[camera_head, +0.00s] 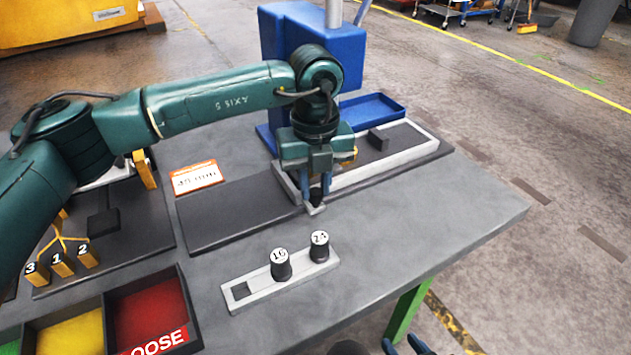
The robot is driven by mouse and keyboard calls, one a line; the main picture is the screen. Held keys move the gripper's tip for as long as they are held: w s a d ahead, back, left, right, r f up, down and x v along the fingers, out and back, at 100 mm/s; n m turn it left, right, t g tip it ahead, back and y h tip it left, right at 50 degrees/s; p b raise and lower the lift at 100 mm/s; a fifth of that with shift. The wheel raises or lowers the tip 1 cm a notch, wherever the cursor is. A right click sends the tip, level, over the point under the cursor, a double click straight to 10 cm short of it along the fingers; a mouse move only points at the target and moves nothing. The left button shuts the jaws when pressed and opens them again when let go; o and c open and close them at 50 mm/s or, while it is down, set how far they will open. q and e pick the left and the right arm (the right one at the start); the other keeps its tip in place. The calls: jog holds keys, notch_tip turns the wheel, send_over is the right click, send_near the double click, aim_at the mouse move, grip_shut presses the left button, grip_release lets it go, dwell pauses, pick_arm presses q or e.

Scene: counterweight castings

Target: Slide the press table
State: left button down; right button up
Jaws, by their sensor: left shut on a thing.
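The press table (408,154) is a light grey framed slide on a dark rail base (225,214), in front of and partly under the blue press (283,45). A dark block (378,139) sits on it. My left gripper (316,200) points down at the slide's near left end and is shut on a small part there, apparently its handle (314,209). The fingers and arm hide most of that grip and the slide's left end. My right gripper (403,344) barely shows at the bottom edge, with its fingertips apart and empty.
A grey holder (240,305) with black weights marked 16 (280,265) and 23 (319,246) stands nearer. An orange-edged card (196,178) lies left, a blue tray (371,110) behind. Colored bins (150,310) and numbered yellow tags (62,264) are at left. The bench's right side is clear.

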pick_arm(q)
jog(key=c, duration=1.3)
grip_release()
jog(key=shift+o, duration=0.2)
notch_tip(320, 180, up, 13)
jog(key=b, duration=0.1)
jog(key=shift+r, duration=0.1)
